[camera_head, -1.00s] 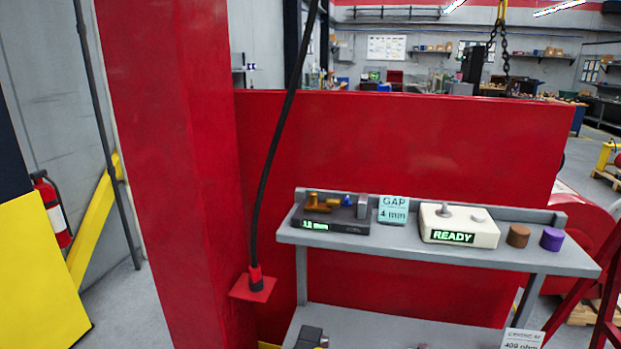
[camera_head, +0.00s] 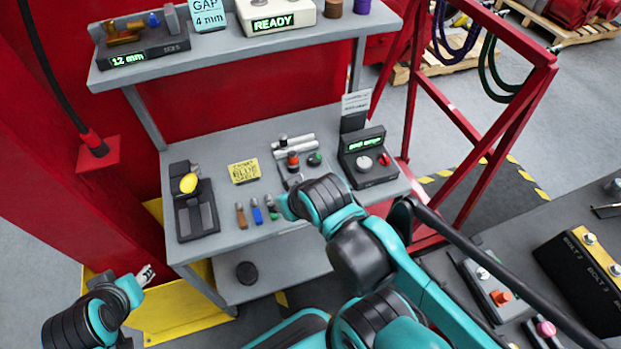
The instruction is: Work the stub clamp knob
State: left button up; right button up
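No knob is labelled as the stub clamp knob in this view. On the upper shelf, a dark fixture (camera_head: 150,47) with a gold clamp, a blue part and a "12 mm" or "1.2 mm" display stands at the left. On the lower bench, a grey unit (camera_head: 300,170) bears a red-and-black knob (camera_head: 293,161) and a green knob (camera_head: 314,159). My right gripper (camera_head: 283,207) is over the front of the bench, beside small coloured-handled pieces; its fingers are mostly hidden. My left gripper (camera_head: 147,274) is low at the left, away from the bench, and looks empty; its opening is unclear.
A black box (camera_head: 368,158) with a green display and knobs stands at the bench's right. A black tray unit (camera_head: 195,205) with a yellow knob is at its left. A yellow note (camera_head: 243,171) lies between. Red frame posts (camera_head: 420,120) rise at the right.

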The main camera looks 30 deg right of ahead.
aim_at(313, 159)
jog(key=z, duration=1.1)
jog(key=i+l+z, duration=0.1)
jog(key=i+z, duration=0.35)
jog(key=i, duration=0.05)
